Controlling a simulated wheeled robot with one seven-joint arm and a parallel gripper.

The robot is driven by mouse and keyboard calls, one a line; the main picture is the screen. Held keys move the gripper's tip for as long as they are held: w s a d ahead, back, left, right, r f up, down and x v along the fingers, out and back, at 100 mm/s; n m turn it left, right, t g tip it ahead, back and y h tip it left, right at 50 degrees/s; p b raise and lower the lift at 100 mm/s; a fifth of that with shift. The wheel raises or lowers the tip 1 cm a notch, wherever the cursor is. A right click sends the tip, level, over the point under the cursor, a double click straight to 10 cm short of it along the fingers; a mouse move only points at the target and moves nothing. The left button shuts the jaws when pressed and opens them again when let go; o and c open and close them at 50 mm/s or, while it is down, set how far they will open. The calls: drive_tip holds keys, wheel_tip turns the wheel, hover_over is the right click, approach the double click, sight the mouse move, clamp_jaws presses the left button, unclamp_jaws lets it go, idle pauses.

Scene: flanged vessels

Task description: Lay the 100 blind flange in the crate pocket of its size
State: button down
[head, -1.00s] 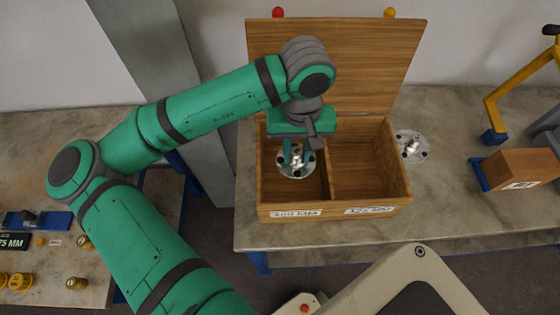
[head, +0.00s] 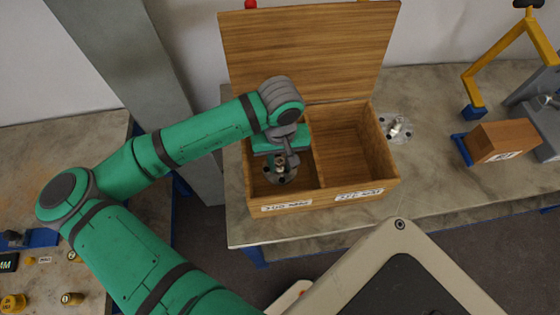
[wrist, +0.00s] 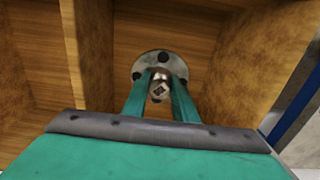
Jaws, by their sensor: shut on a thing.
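The 100 blind flange (head: 283,180) is a grey disc with dark bolt holes and a metal knob in its middle. My gripper (head: 281,162) points down into the left pocket of the wooden crate (head: 330,197), with its fingers shut on the knob. In the wrist view, the flange (wrist: 146,68) lies flat between the pocket walls, and the green fingers of my gripper (wrist: 160,88) flank the knob. I cannot tell whether the disc touches the pocket floor. The left pocket's label reads 100 MM in the earlier view; it is blurred now.
The right pocket (head: 341,150) is empty, beyond a thin divider. The crate's lid (head: 310,50) stands open at the back. Another flange (head: 397,129) lies on the table right of the crate. A wooden block (head: 503,140) and a yellow frame (head: 482,75) stand farther right.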

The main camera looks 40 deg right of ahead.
sight(282, 162)
drive_tip(key=shift+f, duration=0.2)
drive_tip(key=c, duration=1.4)
unclamp_jaws()
drive_tip(key=shift+c, duration=0.2)
drive_tip(key=shift+r, duration=0.1)
wheel_tip(282, 162, up, 12)
drive_tip(key=shift+s+d, duration=0.1)
drive_tip(key=shift+d, duration=0.05)
